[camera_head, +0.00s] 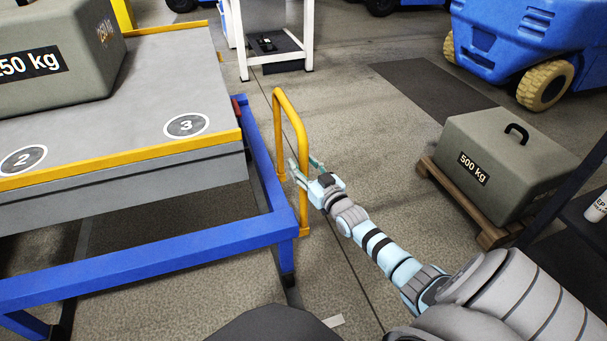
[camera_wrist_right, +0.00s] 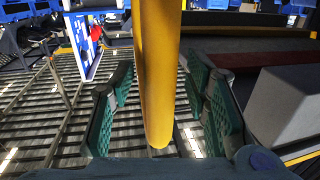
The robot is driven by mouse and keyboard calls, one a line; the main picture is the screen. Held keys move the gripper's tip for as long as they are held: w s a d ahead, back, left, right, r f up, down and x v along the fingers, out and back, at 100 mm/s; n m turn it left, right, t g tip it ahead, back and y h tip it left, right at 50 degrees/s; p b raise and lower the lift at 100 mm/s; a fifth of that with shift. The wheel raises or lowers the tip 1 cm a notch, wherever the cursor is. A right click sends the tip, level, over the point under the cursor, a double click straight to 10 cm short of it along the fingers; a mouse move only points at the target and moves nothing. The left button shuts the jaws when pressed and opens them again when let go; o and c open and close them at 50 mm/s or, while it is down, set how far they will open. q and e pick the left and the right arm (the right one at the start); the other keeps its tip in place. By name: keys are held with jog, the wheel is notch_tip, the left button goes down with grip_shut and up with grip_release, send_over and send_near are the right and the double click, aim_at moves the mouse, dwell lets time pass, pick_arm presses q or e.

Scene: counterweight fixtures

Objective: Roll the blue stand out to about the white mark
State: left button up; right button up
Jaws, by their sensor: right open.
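The blue stand (camera_head: 270,228) is at the left in the head view, carrying a grey platform with yellow edges. A yellow loop handle (camera_head: 303,135) rises at its right end. My right gripper (camera_head: 305,168) is at the handle's near upright, with its fingers open. In the right wrist view the yellow bar (camera_wrist_right: 158,75) stands between the two green-padded fingers (camera_wrist_right: 160,110), with gaps visible on both sides. A small pale strip (camera_head: 334,321) lies on the floor at the bottom; I cannot tell if it is the white mark. My left gripper is not in view.
A 250 kg block (camera_head: 60,65) sits on the platform (camera_head: 190,85), near numbered circles. A 500 kg block (camera_head: 500,165) on a wooden pallet (camera_head: 455,190) stands right. A blue wheeled machine (camera_head: 530,40) is behind it. The floor between handle and pallet is clear.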

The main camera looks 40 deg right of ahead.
jog(key=shift+w+r, duration=0.1)
jog(key=shift+w, duration=0.05)
grip_shut()
jog(key=shift+a, duration=0.1)
